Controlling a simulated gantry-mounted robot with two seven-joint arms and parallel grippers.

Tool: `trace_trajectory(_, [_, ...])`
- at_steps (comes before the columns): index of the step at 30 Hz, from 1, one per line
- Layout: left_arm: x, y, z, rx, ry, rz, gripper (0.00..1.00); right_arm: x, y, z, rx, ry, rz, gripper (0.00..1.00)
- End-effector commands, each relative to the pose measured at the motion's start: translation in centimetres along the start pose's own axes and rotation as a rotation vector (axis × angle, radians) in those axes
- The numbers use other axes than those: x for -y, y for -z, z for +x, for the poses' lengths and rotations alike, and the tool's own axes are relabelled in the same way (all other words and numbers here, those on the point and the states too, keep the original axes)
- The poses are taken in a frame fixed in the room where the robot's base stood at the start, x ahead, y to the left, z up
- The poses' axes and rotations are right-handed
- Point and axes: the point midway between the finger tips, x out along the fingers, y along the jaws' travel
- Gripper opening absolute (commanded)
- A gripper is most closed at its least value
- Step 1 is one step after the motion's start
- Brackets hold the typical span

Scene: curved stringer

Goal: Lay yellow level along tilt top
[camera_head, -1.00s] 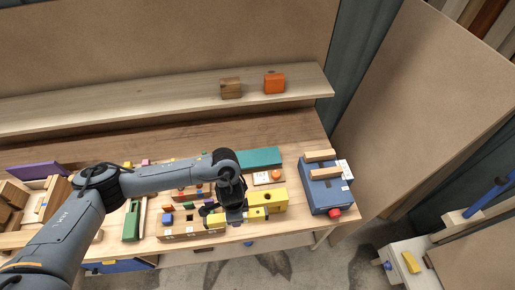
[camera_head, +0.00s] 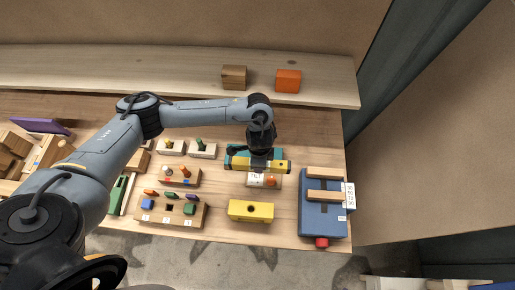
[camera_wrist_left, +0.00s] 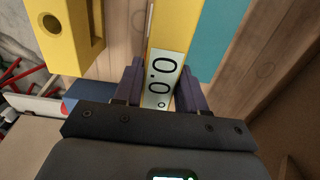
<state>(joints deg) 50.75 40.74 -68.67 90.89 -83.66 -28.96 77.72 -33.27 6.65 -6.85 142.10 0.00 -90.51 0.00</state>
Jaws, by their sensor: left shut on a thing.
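The yellow level (camera_head: 240,163) is a long bar, held roughly level left to right in the head view. In the left wrist view the level (camera_wrist_left: 178,22) shows a pale display reading 0.0°. My left gripper (camera_head: 262,158) is shut on it, one finger on each side (camera_wrist_left: 160,88). The level overlaps the teal block (camera_head: 273,152); its exact height above it is unclear. The blue unit (camera_head: 318,211), with wooden bars across its top and a red knob at its front, stands to the right, apart from the level. I cannot tell which surface is the tilt top.
A yellow block with a hole (camera_head: 250,211) sits in front of the level. Trays with coloured pegs (camera_head: 172,214) stand left. A shelf with a brown block (camera_head: 234,77) and orange block (camera_head: 288,80) runs behind.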

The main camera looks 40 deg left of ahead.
Motion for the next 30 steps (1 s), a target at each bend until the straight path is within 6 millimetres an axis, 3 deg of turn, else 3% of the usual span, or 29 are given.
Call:
trace_trajectory(6, [4.2,-1.4,3.4,0.001,-0.002,-0.008,0.02,0.0,-1.1,2.5,0.007,-0.003,-0.005,0.43])
trace_trajectory(15, [8.6,-2.7,5.7,0.000,-0.001,-0.003,0.02,0.0,-1.5,4.1,0.005,-0.005,-0.008,0.43])
trace_trajectory(23, [9.4,-2.9,6.5,0.000,-0.001,-0.001,0.02,0.0,-1.4,4.2,0.002,-0.004,-0.007,0.43])
trace_trajectory(30, [9.3,-2.9,9.4,0.001,-0.002,-0.001,0.02,0.1,-1.3,4.2,0.000,-0.001,-0.002,0.43])
